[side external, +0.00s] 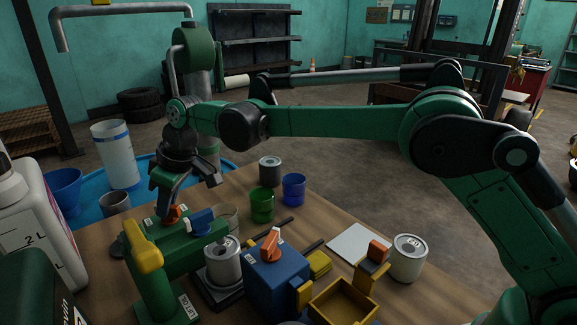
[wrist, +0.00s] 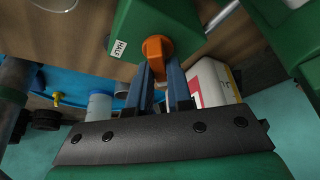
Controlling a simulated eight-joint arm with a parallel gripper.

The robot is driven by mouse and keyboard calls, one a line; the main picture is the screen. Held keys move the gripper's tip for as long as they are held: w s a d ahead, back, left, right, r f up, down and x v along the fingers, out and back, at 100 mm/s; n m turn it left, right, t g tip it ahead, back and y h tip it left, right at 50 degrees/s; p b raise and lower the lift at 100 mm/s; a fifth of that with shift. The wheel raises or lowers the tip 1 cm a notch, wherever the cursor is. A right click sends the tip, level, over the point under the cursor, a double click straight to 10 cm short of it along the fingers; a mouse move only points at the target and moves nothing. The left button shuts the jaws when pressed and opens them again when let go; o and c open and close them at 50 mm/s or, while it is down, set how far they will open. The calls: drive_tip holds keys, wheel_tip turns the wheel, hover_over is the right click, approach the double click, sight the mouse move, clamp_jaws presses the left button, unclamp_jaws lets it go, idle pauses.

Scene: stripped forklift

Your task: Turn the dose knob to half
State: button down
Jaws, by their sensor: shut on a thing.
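The orange dose knob (wrist: 157,46) sits on a green housing (wrist: 185,22) in the wrist view, beside a white label reading HALF (wrist: 118,48). My gripper (wrist: 160,72) has its two blue-grey fingers on either side of the knob and is shut on it. In the side external view the knob (side external: 173,213) shows on top of the green dispenser (side external: 150,285), under my gripper (side external: 168,203). The fingers partly hide it there. Its exact pointing angle is hard to tell.
Beside the knob are a blue lever (side external: 201,221) and a yellow handle (side external: 144,245). A blue box (side external: 275,290) with another orange knob (side external: 271,245), a silver can (side external: 222,262) and a yellow tray (side external: 345,305) stand to the right. A large white jug (side external: 35,225) stands left.

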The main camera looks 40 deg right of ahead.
drive_tip(key=m+h, duration=0.1)
drive_tip(key=m, duration=0.1)
drive_tip(key=m+t, duration=0.1)
drive_tip(key=m, duration=0.2)
drive_tip(key=shift+a+m+h, duration=0.1)
drive_tip(key=shift+m+h, duration=0.2)
drive_tip(key=shift+h, duration=0.1)
drive_tip(key=m+h, duration=0.2)
drive_tip(key=m, duration=0.3)
drive_tip(key=shift+a+m, duration=0.1)
drive_tip(key=shift+m, duration=0.2)
drive_tip(key=c, duration=0.8)
unclamp_jaws()
drive_tip(key=shift+v, duration=2.85)
drive_tip(key=shift+a, duration=0.1)
